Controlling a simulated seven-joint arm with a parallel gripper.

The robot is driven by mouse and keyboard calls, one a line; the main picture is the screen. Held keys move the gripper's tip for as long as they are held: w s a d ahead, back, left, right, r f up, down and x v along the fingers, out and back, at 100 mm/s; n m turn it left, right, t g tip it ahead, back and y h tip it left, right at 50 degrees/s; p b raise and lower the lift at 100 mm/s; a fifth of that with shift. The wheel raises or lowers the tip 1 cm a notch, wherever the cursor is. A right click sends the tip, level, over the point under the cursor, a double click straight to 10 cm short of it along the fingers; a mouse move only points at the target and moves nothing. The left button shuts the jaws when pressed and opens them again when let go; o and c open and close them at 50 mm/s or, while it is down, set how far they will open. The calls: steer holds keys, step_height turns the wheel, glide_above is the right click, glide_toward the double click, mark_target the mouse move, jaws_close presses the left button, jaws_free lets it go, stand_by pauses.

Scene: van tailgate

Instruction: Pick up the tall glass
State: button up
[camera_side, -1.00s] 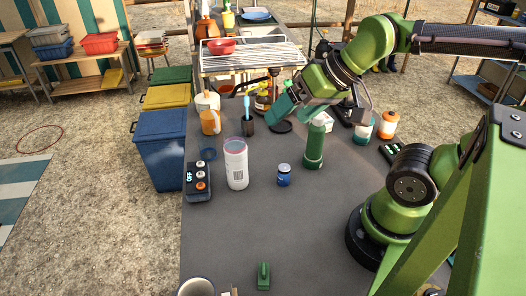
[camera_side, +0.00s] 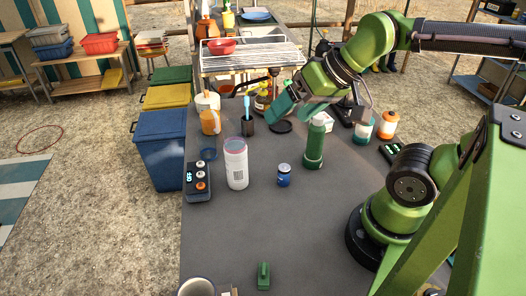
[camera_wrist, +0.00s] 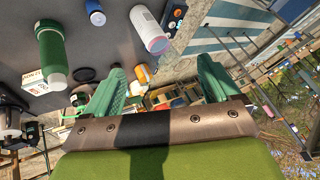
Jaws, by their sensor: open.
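I cannot make out a tall glass for certain in either view. My gripper (camera_side: 291,112) is above the table's far part, behind the green bottle. In the wrist view, my gripper (camera_wrist: 160,85) has its teal fingers wide apart with nothing held between them.
A blue jar (camera_side: 284,177) stands between the two tall things. A control box (camera_side: 198,184) lies at the left edge.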

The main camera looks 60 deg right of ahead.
step_height(320, 180, up, 4)
steer(key=r, duration=0.1)
steer(key=m+t+y, duration=0.7)
steer(key=m+t, duration=0.1)
steer(key=m, duration=1.9)
glide_above(197, 134)
steer(key=d+v, duration=0.1)
steer(key=v, duration=0.5)
steer(key=f, duration=0.1)
steer(key=shift+n+y, duration=0.3)
steer(key=shift+n, duration=0.2)
steer(key=f, duration=1.5)
steer(key=a+f, duration=0.1)
steer(key=f, duration=0.7)
steer(key=shift+a+f, duration=0.1)
steer(key=shift+f, duration=0.15)
steer(key=shift+w+f, duration=0.1)
steer(key=shift+f, duration=0.05)
steer(key=x, duration=0.5)
